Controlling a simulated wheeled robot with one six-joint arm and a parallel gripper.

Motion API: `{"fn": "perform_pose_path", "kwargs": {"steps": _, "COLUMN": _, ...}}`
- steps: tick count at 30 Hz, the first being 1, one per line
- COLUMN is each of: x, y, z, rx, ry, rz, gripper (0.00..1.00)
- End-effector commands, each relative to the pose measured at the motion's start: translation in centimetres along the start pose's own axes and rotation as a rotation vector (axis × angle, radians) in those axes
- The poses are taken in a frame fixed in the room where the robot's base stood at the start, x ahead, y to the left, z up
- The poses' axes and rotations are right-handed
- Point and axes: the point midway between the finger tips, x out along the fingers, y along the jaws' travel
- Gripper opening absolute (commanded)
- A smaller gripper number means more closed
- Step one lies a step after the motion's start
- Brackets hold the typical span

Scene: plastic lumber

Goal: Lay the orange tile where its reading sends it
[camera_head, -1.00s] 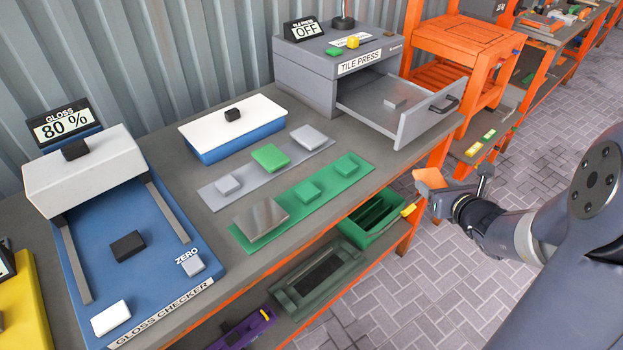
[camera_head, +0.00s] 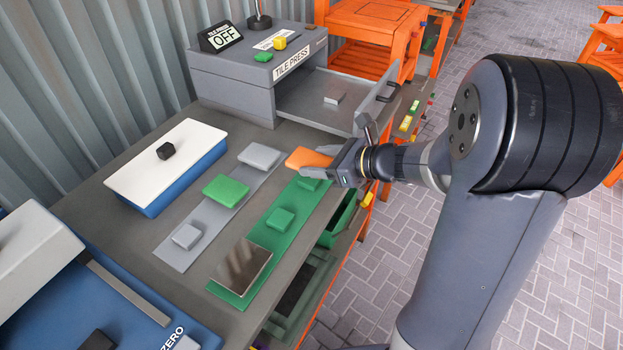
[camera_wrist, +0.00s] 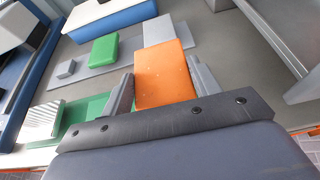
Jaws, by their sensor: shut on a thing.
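My gripper (camera_head: 322,168) is shut on the orange tile (camera_head: 308,157), with a finger on either side of it in the wrist view (camera_wrist: 163,75). The tile is over the far end of the green strip (camera_head: 262,231); how high it is I cannot tell. The green strip carries a shiny metal plate (camera_head: 241,266) at its near end and green blocks. The grey strip (camera_head: 214,221) beside it bears a small light grey block (camera_head: 187,236), a green tile (camera_head: 226,190) and a grey tile (camera_head: 259,156). The gloss checker (camera_head: 110,300) is partly in view, its display out of frame.
A white-topped blue box (camera_head: 150,180) with a black knob stands left of the strips. Green bins are below the bench's front edge.

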Motion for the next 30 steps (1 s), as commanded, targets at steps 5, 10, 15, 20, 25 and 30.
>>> {"fn": "perform_pose_path", "kwargs": {"steps": 5, "x": 0.9, "y": 0.0, "z": -2.1, "rx": 0.003, "ry": 0.001, "rz": 0.0, "gripper": 0.32}}
{"fn": "perform_pose_path", "kwargs": {"steps": 10, "x": 1.6, "y": 0.0, "z": -3.7, "rx": 0.0, "ry": 0.0, "rz": -0.001, "gripper": 0.32}}
{"fn": "perform_pose_path", "kwargs": {"steps": 15, "x": 1.6, "y": 0.0, "z": -3.7, "rx": -0.001, "ry": -0.001, "rz": -0.002, "gripper": 0.32}}
{"fn": "perform_pose_path", "kwargs": {"steps": 20, "x": 1.6, "y": 0.0, "z": -4.0, "rx": -0.001, "ry": -0.001, "rz": -0.002, "gripper": 0.32}}
{"fn": "perform_pose_path", "kwargs": {"steps": 25, "x": 1.7, "y": 0.0, "z": -4.1, "rx": -0.001, "ry": -0.001, "rz": -0.002, "gripper": 0.65}}
{"fn": "perform_pose_path", "kwargs": {"steps": 30, "x": 1.7, "y": 0.0, "z": -4.1, "rx": -0.001, "ry": -0.001, "rz": -0.002, "gripper": 0.79}}
